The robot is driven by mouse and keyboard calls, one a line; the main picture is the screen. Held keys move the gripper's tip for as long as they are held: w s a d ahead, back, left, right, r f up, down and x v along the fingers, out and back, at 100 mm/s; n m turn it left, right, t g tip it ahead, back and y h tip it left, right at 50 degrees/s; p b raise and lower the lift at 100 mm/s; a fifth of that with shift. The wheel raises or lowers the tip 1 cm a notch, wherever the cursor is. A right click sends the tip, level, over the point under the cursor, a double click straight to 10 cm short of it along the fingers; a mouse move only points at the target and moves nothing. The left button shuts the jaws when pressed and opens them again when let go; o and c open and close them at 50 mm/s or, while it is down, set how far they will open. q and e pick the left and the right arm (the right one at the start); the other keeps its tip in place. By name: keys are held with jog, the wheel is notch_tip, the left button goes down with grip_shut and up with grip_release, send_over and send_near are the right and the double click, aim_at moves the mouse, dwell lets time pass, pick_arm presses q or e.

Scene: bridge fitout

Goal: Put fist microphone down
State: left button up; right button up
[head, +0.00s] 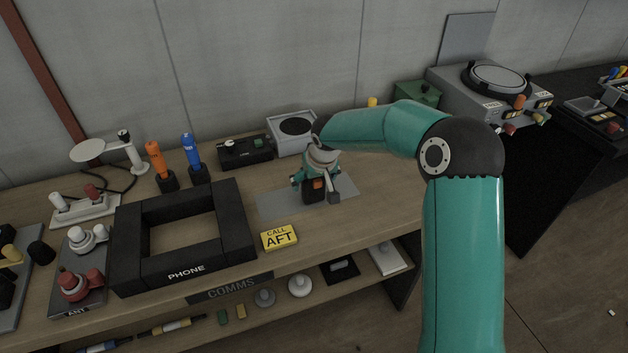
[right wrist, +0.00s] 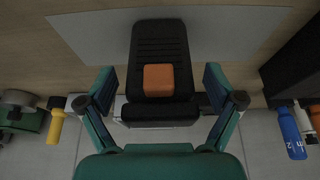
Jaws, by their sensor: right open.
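The fist microphone (right wrist: 159,62) is black and ribbed with an orange square button (right wrist: 158,80). In the right wrist view it lies on a grey mat (right wrist: 230,35) on the wooden table. My right gripper (right wrist: 159,92) is open, with one finger on each side of the microphone and a gap visible to each. In the head view the right gripper (head: 316,184) is above the grey mat (head: 275,203), and the microphone (head: 312,192) is partly hidden under it. My left gripper is not in view.
A grey speaker box (head: 291,133) and a black box (head: 244,151) stand behind.

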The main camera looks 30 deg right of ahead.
jog(key=v, duration=1.2)
jog(key=shift+b, duration=0.4)
jog(key=shift+f, duration=0.1)
